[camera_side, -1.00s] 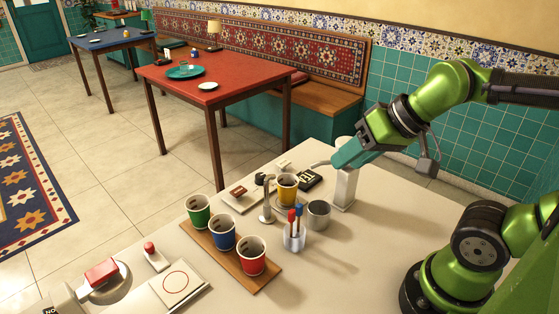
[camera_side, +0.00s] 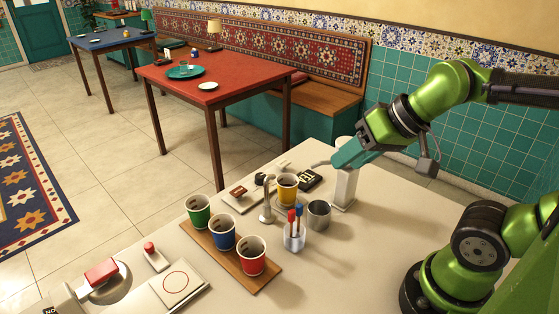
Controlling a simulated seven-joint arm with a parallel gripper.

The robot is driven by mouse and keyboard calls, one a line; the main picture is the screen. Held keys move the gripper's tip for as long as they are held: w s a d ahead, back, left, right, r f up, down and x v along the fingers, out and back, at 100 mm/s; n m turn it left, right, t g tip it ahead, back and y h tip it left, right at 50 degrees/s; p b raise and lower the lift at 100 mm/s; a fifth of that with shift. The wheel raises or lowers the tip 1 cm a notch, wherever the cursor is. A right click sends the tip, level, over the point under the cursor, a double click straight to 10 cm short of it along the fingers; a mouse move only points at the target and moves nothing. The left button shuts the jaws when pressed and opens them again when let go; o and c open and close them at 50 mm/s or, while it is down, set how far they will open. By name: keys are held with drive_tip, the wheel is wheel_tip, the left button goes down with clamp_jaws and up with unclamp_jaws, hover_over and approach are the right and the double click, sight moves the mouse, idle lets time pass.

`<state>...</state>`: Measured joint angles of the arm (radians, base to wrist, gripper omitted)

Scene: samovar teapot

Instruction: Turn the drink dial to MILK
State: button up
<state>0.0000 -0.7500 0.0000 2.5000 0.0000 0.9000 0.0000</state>
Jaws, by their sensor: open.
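My gripper (camera_side: 322,164) reaches in from the right, with teal fingers pointing left above the far part of the pale counter, beside a pale upright post (camera_side: 345,187). It is open, and I see nothing held in it. A small black block with yellow markings (camera_side: 309,179) lies just below and left of the fingertips; its text is too small to read surely. A dark round knob (camera_side: 260,178) and a reddish-brown piece on a pale plate (camera_side: 239,191) are further left. I cannot tell which of these is the drink dial, and no MILK mark is legible.
A yellow cup (camera_side: 287,190), a grey metal cup (camera_side: 319,215) and a clear holder with red and blue sticks (camera_side: 294,238) stand mid-counter. Green, blue and red cups stand on a wooden board (camera_side: 265,283). The counter's right part is clear.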

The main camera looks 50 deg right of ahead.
drive_tip(key=shift+o, duration=0.4)
drive_tip(key=shift+o, duration=1.1)
drive_tip(key=shift+f, duration=0.15)
drive_tip(key=shift+o, duration=0.5)
drive_tip(key=shift+w+d+f+g, duration=0.15)
drive_tip(key=shift+w+f+g, duration=0.5)
drive_tip(key=shift+w, duration=0.35)
drive_tip(key=n+g+h, duration=0.2)
drive_tip(key=n+g, duration=0.4)
drive_tip(key=n, duration=1.2)
hover_over(260, 175)
wheel_tip(260, 175, down, 5)
wheel_tip(260, 175, down, 16)
drive_tip(key=shift+s+f, duration=0.15)
drive_tip(key=shift+f, duration=0.05)
drive_tip(key=shift+m, duration=0.3)
drive_tip(key=c, duration=1)
